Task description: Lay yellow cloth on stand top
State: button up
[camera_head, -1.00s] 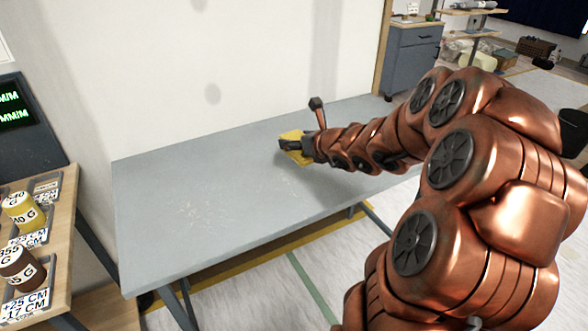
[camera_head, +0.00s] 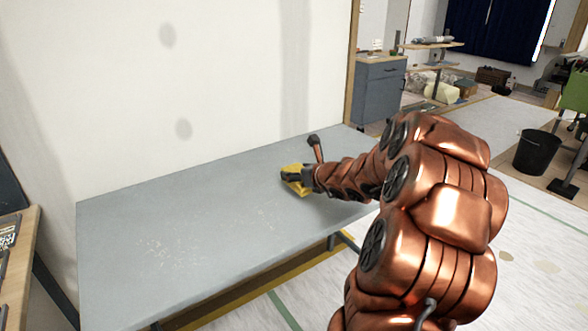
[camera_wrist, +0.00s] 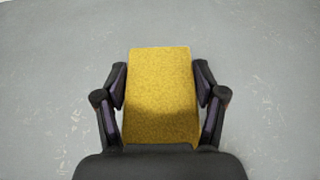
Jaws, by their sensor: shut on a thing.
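The yellow cloth (camera_wrist: 161,92) is a flat, textured rectangle between the two fingers of my gripper (camera_wrist: 160,85) in the wrist view. My gripper is shut on it, with a finger along each side. In the head view the cloth (camera_head: 297,187) shows as a small yellow patch at my gripper (camera_head: 292,176), over the right part of the grey table (camera_head: 150,215). I cannot tell whether the cloth touches the tabletop. I cannot make out for sure which thing is the stand.
A grey cabinet (camera_head: 380,92) stands behind the table's right end, with a wooden-topped stand (camera_head: 432,46) beyond it. A black bin (camera_head: 537,152) is on the floor at right. A wooden shelf unit (camera_head: 18,265) is at left. Open floor lies to the right.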

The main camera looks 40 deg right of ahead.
jog(key=w+d, duration=0.1)
jog(key=w, duration=0.1)
jog(key=w+d, duration=0.1)
jog(key=w+d+p, duration=0.1)
jog(key=w+d, duration=0.1)
jog(key=shift+w+f, duration=0.3)
jog(key=shift+w, duration=0.05)
jog(key=shift+w+d+f, duration=0.2)
jog(key=shift+w+d, duration=0.2)
jog(key=shift+w, duration=0.3)
jog(key=shift+f, duration=1.65)
jog(key=shift+f+b, duration=0.15)
jog(key=shift+b, duration=0.15)
jog(key=o, duration=1.1)
